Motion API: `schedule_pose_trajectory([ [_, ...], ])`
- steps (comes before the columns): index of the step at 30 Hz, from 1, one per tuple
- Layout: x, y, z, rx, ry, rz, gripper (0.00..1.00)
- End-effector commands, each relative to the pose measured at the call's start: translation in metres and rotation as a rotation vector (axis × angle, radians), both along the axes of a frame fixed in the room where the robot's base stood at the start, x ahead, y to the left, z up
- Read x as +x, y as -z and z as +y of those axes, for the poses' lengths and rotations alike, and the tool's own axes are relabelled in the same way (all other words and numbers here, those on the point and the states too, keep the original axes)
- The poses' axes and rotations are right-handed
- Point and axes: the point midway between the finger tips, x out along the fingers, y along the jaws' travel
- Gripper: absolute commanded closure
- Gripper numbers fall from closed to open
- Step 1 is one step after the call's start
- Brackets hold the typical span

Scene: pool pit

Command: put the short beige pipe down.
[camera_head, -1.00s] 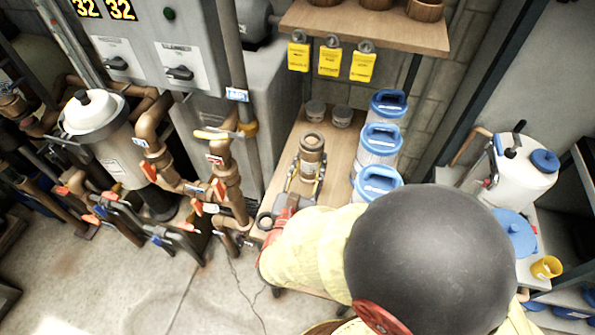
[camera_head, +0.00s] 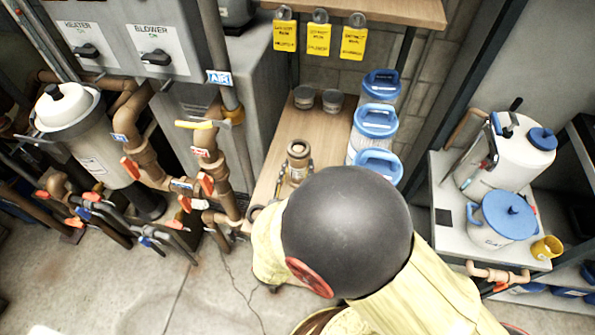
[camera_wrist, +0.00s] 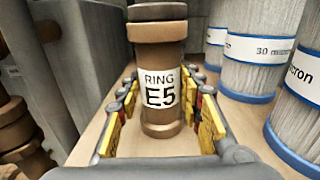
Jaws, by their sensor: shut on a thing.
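The short beige pipe (camera_wrist: 158,55) is a tan-brown upright cylinder with collars and a white label reading "RING E5". In the head view the pipe (camera_head: 298,152) shows over the wooden bench (camera_head: 262,185), its lower part partly hidden by my arm. My gripper (camera_wrist: 160,110) has its yellow-padded fingers on both sides of the pipe, closed on it near their tips. The pipe's lower end is close to the bench top; I cannot tell whether it touches.
Several blue-topped filter cartridges (camera_head: 376,118) stand right of the pipe. Two small grey jars (camera_head: 333,100) stand behind it. A shelf with yellow tags (camera_head: 318,40) hangs above. Brown pipework (camera_head: 148,160) is at left. Bare bench lies between the jars and the pipe.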

Motion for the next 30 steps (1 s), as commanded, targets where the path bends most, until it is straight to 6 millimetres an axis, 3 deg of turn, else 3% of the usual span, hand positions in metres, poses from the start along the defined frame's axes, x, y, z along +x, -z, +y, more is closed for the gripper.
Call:
schedule_pose_trajectory([
  [11,0.0004,0.0025,0.0006,0.003,0.0,-0.003,0.86],
  [12,0.0002,0.002,0.0004,0.002,0.0,-0.002,0.61],
  [21,0.0002,0.0019,0.0004,0.002,0.0,-0.001,0.45],
  [30,0.0003,0.0,0.0004,0.002,0.0,-0.001,0.45],
])
